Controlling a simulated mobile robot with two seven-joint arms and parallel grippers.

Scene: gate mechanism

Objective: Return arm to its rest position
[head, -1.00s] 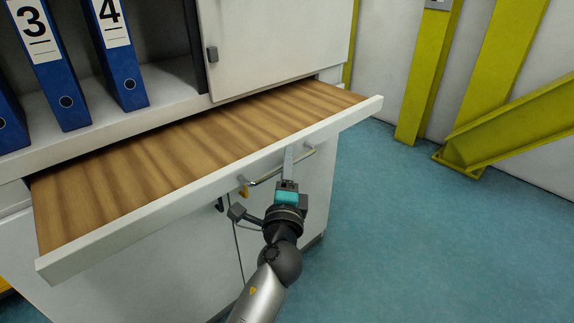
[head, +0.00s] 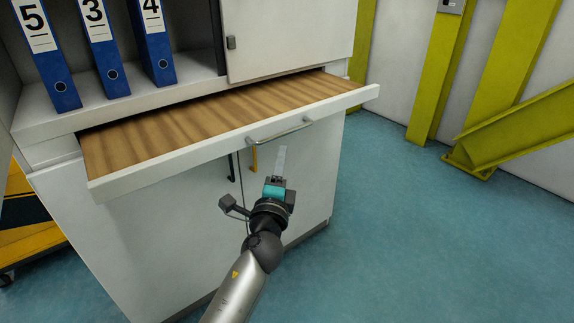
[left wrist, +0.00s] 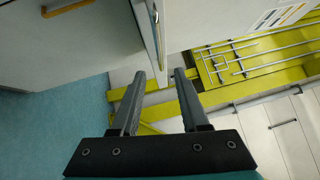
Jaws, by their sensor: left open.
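My left arm (head: 238,285) comes up from the bottom of the head view. My left gripper (head: 281,160) is open and empty, in front of the cabinet and just below the drawer's metal bar handle (head: 281,133), apart from it in the picture. In the left wrist view its two dark fingers (left wrist: 157,88) are spread with nothing between them. The pulled-out drawer (head: 135,181) has a wood-grain surface and a white front. My right gripper is in neither view.
Blue numbered binders (head: 107,65) stand on the shelf above the drawer. The cabinet doors below carry a black handle (head: 231,168) and an orange handle (head: 254,158). Yellow beams (head: 440,80) stand at the back right. The teal floor (head: 430,240) at right is clear.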

